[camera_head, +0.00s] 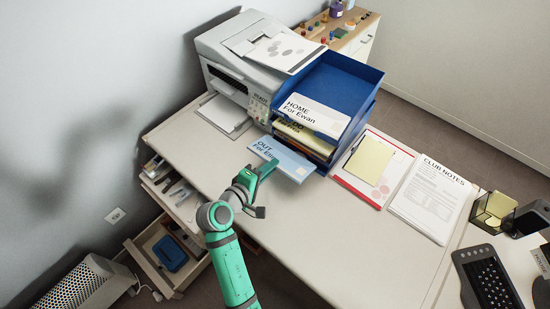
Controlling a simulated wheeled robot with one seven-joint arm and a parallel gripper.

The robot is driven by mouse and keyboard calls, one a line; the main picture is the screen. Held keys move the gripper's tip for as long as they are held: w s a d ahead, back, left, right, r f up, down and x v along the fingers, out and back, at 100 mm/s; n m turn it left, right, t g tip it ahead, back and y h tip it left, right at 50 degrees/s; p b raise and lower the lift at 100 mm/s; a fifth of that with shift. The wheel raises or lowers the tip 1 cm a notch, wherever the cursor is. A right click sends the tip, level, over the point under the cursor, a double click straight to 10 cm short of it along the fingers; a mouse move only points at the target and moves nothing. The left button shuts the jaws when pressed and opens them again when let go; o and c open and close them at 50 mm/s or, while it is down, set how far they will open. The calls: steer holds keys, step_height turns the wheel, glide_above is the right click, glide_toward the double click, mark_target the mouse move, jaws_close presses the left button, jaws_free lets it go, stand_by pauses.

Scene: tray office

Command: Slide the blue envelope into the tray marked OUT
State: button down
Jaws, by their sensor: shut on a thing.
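The light blue envelope (290,163) lies at the front of the lowest level of the blue tray stack (343,80). The words OUT and For, with more hidden by my gripper, show at its left; I cannot tell whether they are on the envelope or on a tray label. My gripper (266,168) is shut on the envelope's near left edge. The far part of the envelope is hidden under the tray above, so how deep it reaches is unclear. The levels above read HOME For Ewan (314,115) and, less clearly, TO DO (303,133).
A printer (247,65) stands left of the stack. A red-edged clipboard (371,168) and CLUB NOTES sheets (431,198) lie to the right. Open drawers (165,255) are at the left. The desk front (335,235) is clear.

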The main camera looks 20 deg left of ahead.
mark_target(290, 160)
steer(key=shift+w+d+f, duration=0.15)
steer(key=shift+w+f, duration=0.25)
steer(key=shift+f, duration=0.55)
steer(key=shift+w+d+f, duration=0.1)
steer(key=shift+w+f, duration=0.3)
steer(key=shift+f, duration=0.5)
steer(key=shift+w+d+f, duration=0.15)
steer(key=shift+w+f, duration=0.25)
steer(key=shift+f, duration=0.55)
steer(key=x, duration=0.6)
steer(key=shift+s+d+f, duration=0.1)
steer(key=shift+s+d, duration=0.05)
steer(key=shift+d, duration=0.15)
steer(key=shift+x, duration=1.45)
steer(key=c, duration=1.8)
jaws_free()
steer(key=v, duration=1.1)
